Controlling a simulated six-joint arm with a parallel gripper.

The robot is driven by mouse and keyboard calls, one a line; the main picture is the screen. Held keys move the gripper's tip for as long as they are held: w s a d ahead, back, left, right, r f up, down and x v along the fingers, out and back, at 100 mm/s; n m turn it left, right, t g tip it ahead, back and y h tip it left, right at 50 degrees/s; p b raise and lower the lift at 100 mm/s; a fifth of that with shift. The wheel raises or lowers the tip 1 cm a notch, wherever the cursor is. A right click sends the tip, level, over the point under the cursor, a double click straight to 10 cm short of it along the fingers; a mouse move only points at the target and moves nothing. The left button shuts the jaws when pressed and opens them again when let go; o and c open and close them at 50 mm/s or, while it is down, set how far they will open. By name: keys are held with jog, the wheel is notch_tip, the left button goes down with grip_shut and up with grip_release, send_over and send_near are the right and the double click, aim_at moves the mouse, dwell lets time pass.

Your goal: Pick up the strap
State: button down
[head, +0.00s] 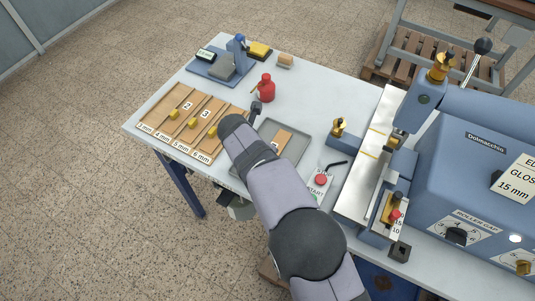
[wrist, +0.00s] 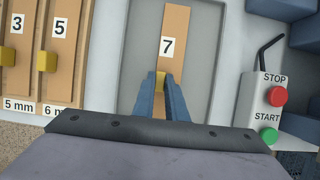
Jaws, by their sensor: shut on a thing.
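The strap appears as a flat tan strip marked 7 (wrist: 175,25) with a yellow knob at its near end, over the grey tray (wrist: 137,60). My gripper (wrist: 160,82) is shut on the yellow knob in the wrist view. I cannot tell whether the strip rests on the tray floor or is just above it. In the head view part of the strip (head: 284,138) shows beside my arm in the tray (head: 301,130). My arm hides the fingers and the rest of the strip there.
A wooden rack (head: 150,112) with several numbered strips stands left of the tray. A red bottle (head: 265,92) stands behind. The START/STOP box (head: 319,184) and the blue machine (head: 470,150) are to the right. A gauge stand (head: 222,66) is at the back left.

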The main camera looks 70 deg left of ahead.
notch_tip(320, 180, up, 18)
jog(key=b, duration=0.3)
dwell(0.5)
jog(key=shift+w, duration=0.1)
